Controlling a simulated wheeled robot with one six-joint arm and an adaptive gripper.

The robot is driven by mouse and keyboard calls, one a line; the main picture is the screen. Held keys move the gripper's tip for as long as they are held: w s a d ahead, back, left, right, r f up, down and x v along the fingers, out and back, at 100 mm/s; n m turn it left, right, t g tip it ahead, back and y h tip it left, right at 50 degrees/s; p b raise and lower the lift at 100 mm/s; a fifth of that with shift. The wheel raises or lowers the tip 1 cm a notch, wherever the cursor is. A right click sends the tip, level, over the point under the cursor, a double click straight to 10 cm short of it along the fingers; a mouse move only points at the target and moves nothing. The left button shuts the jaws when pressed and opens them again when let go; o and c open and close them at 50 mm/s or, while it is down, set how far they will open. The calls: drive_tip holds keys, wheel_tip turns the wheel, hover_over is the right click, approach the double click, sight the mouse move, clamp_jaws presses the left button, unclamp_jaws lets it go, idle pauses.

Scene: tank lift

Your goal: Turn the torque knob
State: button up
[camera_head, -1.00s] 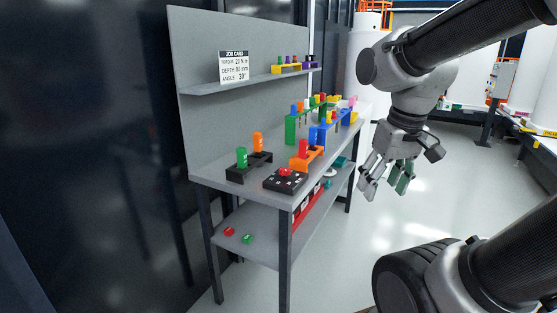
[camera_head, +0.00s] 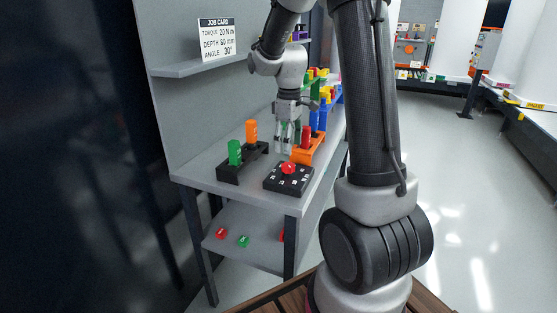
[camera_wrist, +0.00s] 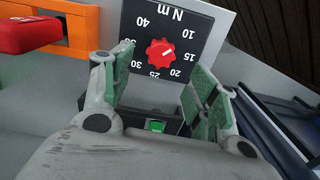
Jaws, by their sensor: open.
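The torque knob (camera_head: 288,168) is red and sits on a black dial box (camera_head: 275,183) near the front of the bench top. In the wrist view the scalloped knob (camera_wrist: 161,53) is ringed by white numbers and "N m", seen upside down. A pale mark on it seems to point near 15. My gripper (camera_head: 283,146) is open and empty, pointing down behind and above the box. In the wrist view its green-padded fingers (camera_wrist: 160,66) are spread, with the knob seen between and beyond the tips, not gripped. The job card (camera_head: 216,39) reads torque 20 N m.
A black rack (camera_head: 229,173) with green and orange tools stands left of the box. An orange rack (camera_head: 305,152) with a red tool stands close behind it. More colourful racks are farther back. A shelf (camera_head: 185,68) hangs above. Red and green pieces lie below.

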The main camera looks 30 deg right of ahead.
sight(288, 165)
drive_tip(key=shift+f+n, duration=0.25)
drive_tip(key=shift+n, duration=0.05)
wheel_tip(288, 165, down, 7)
drive_tip(key=shift+s+f, duration=0.1)
drive_tip(key=shift+f, duration=0.05)
drive_tip(key=shift+c, duration=0.3)
drive_tip(key=c, duration=0.9)
